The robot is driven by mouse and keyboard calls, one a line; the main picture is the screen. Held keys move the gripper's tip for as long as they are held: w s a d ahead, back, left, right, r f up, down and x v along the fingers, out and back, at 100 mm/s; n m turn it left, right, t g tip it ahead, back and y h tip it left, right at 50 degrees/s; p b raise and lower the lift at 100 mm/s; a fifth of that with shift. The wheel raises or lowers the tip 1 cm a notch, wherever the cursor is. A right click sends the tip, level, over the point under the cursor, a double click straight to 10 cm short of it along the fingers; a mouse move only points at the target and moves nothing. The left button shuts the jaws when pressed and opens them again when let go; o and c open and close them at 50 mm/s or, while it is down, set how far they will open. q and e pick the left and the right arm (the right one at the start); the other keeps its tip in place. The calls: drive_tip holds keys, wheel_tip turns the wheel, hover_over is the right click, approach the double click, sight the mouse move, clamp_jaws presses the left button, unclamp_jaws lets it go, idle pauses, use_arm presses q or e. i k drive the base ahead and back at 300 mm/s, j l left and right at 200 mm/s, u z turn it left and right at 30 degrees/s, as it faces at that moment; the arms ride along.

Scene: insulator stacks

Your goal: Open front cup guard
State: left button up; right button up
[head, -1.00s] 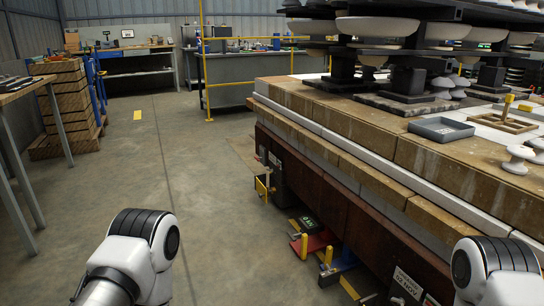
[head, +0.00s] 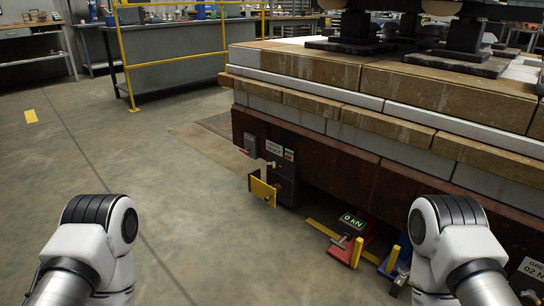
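A small yellow plate (head: 262,190), which may be the cup guard, stands upright low in front of a dark grey box (head: 283,172) on the side of the brown base (head: 330,165). I cannot tell if it is hinged or whether a cup is behind it. A white label and a small pale part show above it. My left arm enters at bottom left and my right arm at bottom right, both well apart from the plate. Only arm links show; both grippers are out of view.
A red stand with a green "0 kN" display (head: 353,222) and a blue stand (head: 397,262) are on the floor right of the plate. Brick-like blocks (head: 310,68) lie on the base. A yellow railing (head: 128,60) fronts a grey bench.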

sight(260, 188)
drive_tip(key=i+j+z, duration=0.4)
drive_tip(key=i+j, duration=0.15)
drive_tip(key=i, duration=0.3)
drive_tip(key=i+j+z, duration=0.45)
drive_tip(key=i+j, duration=0.3)
